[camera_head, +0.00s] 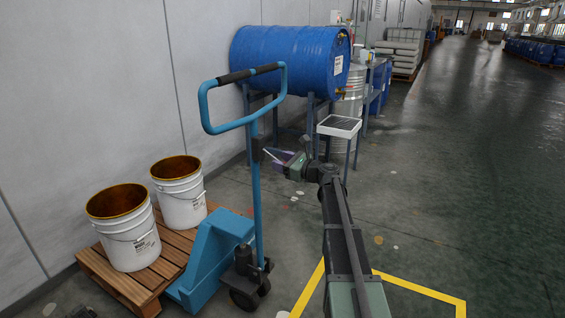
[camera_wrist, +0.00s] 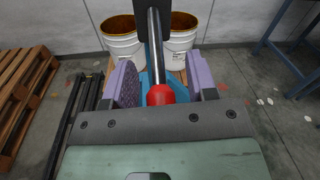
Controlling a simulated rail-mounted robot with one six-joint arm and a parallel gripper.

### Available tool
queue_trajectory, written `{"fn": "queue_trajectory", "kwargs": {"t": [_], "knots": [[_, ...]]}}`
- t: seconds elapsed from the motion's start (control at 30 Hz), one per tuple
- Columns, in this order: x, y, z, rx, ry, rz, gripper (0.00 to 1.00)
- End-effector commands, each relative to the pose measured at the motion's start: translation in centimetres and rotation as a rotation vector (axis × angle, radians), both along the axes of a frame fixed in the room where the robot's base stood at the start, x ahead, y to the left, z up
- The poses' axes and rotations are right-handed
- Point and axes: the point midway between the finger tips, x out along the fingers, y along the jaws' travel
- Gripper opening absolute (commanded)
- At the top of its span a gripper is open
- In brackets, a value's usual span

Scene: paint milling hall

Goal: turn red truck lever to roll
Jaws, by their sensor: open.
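The blue pallet truck (camera_head: 210,248) stands with its upright handle column (camera_head: 257,200) and loop handle (camera_head: 245,98). In the wrist view, its lever (camera_wrist: 155,48) is a metal rod ending in a red knob (camera_wrist: 160,95); the rod comes out of a dark block (camera_wrist: 152,12). My gripper (camera_head: 275,156) is beside the column, at about mid-height. In the wrist view my gripper (camera_wrist: 161,78) is open, with its two purple fingers on either side of the red knob. Gaps show between the fingers and the knob. In the head view the red knob cannot be made out.
Two white buckets (camera_head: 128,242) (camera_head: 181,196) stand on a wooden pallet (camera_head: 170,265) at left. A blue drum (camera_head: 290,60) lies on a stand behind the truck, near a small tray table (camera_head: 339,126). The floor at right is open, with yellow marking (camera_head: 420,290).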

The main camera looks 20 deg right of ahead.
Motion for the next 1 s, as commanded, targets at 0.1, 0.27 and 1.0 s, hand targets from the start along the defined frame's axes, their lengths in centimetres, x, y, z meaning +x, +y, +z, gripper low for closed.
{"fn": "queue_trajectory", "kwargs": {"t": [0.1, 0.27, 1.0], "knots": [[-0.5, -0.3, 0.0, 0.0, 0.0, -0.001, 0.52], [-3.3, -1.8, 0.0, 0.0, 0.0, -0.003, 0.52], [-9.3, -5.5, 0.0, 0.0, 0.0, 0.0, 0.52]]}}
